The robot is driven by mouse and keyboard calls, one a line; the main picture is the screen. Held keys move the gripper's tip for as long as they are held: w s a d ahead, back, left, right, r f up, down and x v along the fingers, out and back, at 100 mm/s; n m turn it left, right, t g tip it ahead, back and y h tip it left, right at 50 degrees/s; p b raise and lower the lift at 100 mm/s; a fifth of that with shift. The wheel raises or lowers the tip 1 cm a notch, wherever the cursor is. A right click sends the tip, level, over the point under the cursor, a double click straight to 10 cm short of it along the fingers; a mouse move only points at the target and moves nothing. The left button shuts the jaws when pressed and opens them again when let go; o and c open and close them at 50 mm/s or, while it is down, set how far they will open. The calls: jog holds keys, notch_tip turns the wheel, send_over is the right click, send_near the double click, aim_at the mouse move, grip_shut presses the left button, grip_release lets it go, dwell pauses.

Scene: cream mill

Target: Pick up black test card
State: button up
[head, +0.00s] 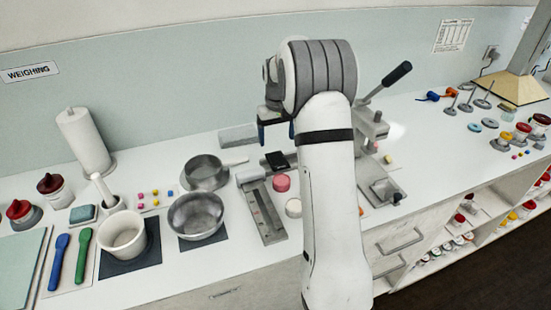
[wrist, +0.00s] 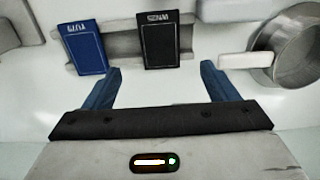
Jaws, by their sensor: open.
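The black test card (wrist: 166,40) lies flat on a grey holder or strip in the wrist view, roughly centred ahead of the fingertips. In the head view the black card (head: 276,162) shows just left of my arm. A blue test card (wrist: 84,48) lies to its left in the wrist view. My gripper (wrist: 160,72) is open with two blue fingers spread apart and nothing between them. In the head view it (head: 276,131) is above the counter by the black card, partly hidden by my own arm.
A metal pan (wrist: 288,48) with a pale handle lies right of the card in the wrist view. In the head view a steel bowl (head: 196,217), a pink-lidded jar (head: 281,182) and a lever press (head: 372,125) stand near. Bare white counter lies between the fingers.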

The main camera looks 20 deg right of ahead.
aim_at(277, 160)
jog(key=f, duration=0.2)
jog(key=f+p, duration=0.1)
jog(key=f, duration=0.3)
jog(key=shift+s+f+p, duration=0.2)
jog(key=shift+s+p, duration=0.15)
jog(key=shift+p, duration=0.05)
jog(key=shift+w+f, duration=0.1)
jog(key=shift+f, duration=0.55)
jog(key=shift+c, duration=0.3)
jog(key=c, duration=1)
